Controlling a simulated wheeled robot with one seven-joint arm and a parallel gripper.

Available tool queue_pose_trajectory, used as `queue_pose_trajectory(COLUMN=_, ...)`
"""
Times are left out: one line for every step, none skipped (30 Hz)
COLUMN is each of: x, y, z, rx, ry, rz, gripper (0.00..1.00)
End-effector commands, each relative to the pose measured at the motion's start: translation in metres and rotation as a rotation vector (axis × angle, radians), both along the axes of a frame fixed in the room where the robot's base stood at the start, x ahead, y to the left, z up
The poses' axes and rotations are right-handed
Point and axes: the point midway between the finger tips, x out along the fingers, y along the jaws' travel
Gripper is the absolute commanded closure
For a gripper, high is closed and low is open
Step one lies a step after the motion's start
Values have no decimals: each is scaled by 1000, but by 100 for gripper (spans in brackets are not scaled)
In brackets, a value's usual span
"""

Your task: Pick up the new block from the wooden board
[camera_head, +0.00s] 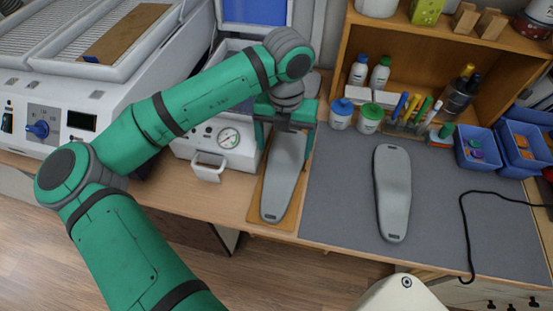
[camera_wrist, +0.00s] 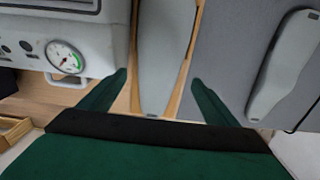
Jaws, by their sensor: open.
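A grey insole-shaped block (camera_head: 284,176) lies lengthwise on the narrow wooden board (camera_head: 259,204). My gripper (camera_head: 286,128) is above the far part of this block, its fingers apart on either side. In the wrist view the open fingers of my gripper (camera_wrist: 158,84) frame the block (camera_wrist: 164,50), with the wooden board (camera_wrist: 187,88) showing along its edges. I cannot tell the exact height of the fingers above it. A second grey block (camera_head: 393,190) lies on the grey mat to the right, and it also shows in the wrist view (camera_wrist: 283,68).
A white machine with a pressure gauge (camera_head: 228,138) and a handle stands close left of the board. Bottles, pens and a wooden shelf (camera_head: 415,55) stand at the back. Blue bins (camera_head: 478,148) and a black cable (camera_head: 466,225) are at right. The grey mat (camera_head: 335,215) is clear between the blocks.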

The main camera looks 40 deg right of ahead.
Motion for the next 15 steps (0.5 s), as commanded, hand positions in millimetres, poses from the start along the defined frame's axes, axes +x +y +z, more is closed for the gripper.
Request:
queue_pose_trajectory(x=-1, y=0, z=-8, rx=2, ry=1, rz=-1, gripper=17)
queue_pose_trajectory(x=-1, y=0, z=-13, rx=2, ry=1, rz=-1, gripper=17)
queue_pose_trajectory(x=-1, y=0, z=-19, rx=2, ry=1, rz=-2, gripper=17)
queue_pose_trajectory(x=-1, y=0, z=-23, rx=2, ry=1, rz=-2, gripper=17)
queue_pose_trajectory(x=-1, y=0, z=-27, rx=2, ry=1, rz=-2, gripper=17)
queue_pose_trajectory(x=0, y=0, z=-32, rx=2, ry=1, rz=-2, gripper=17)
queue_pose_trajectory(x=0, y=0, z=-35, rx=1, ry=0, rz=-2, gripper=17)
queue_pose_trajectory(x=-1, y=0, z=-38, rx=0, ry=0, rz=-2, gripper=17)
queue_pose_trajectory(x=0, y=0, z=-40, rx=0, ry=0, rz=-2, gripper=17)
queue_pose_trajectory(x=0, y=0, z=-42, rx=0, ry=0, rz=-2, gripper=17)
queue_pose_trajectory(x=0, y=0, z=-43, rx=1, ry=1, rz=-1, gripper=17)
queue_pose_trajectory(x=0, y=0, z=-45, rx=1, ry=0, rz=-1, gripper=17)
queue_pose_trajectory(x=0, y=1, z=-47, rx=1, ry=0, rz=-1, gripper=17)
queue_pose_trajectory(x=0, y=1, z=-50, rx=1, ry=0, rz=-1, gripper=17)
queue_pose_trajectory(x=0, y=1, z=-54, rx=1, ry=-1, rz=-1, gripper=17)
